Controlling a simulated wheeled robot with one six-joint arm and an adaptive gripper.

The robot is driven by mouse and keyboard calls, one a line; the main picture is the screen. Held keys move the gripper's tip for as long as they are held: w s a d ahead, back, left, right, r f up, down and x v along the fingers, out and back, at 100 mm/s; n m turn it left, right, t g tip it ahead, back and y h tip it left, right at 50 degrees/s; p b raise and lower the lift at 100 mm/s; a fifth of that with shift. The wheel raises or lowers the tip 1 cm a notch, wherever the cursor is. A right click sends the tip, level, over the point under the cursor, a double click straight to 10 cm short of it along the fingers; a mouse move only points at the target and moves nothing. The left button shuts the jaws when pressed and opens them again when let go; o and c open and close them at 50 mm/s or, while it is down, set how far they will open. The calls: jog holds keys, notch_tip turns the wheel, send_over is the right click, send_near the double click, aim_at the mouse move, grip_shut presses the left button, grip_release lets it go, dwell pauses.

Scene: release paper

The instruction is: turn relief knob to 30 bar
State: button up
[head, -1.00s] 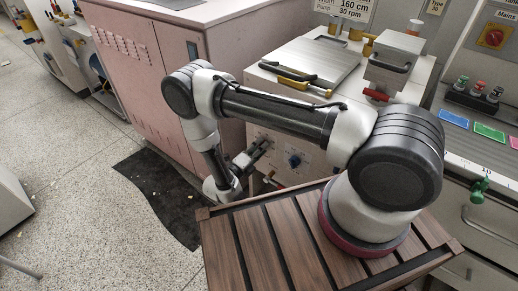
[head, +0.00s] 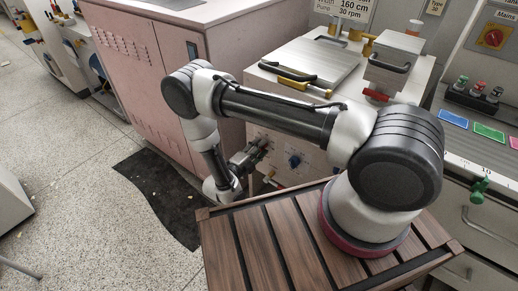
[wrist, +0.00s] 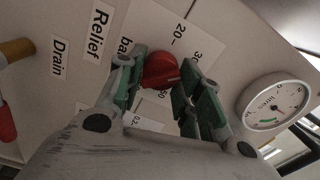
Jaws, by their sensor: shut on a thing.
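The red relief knob (wrist: 160,70) sits on a pale panel in the wrist view. A label reading "Relief" (wrist: 99,31) is to its upper left. Scale marks "20" and "30" show above and right of the knob. My gripper (wrist: 163,68) has its green-padded fingers on either side of the knob and is shut on it. The fingers hide part of the scale, and I cannot read the knob's pointer. In the head view my gripper (head: 262,148) reaches the front panel of the white machine; the knob is hidden there.
A round gauge (wrist: 274,101) is right of the knob, with a "Drain" label (wrist: 59,59) to the left. A pink cabinet (head: 145,80) stands close on the left.

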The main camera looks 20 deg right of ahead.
jog(key=o, duration=1)
jog(key=v, duration=1.2)
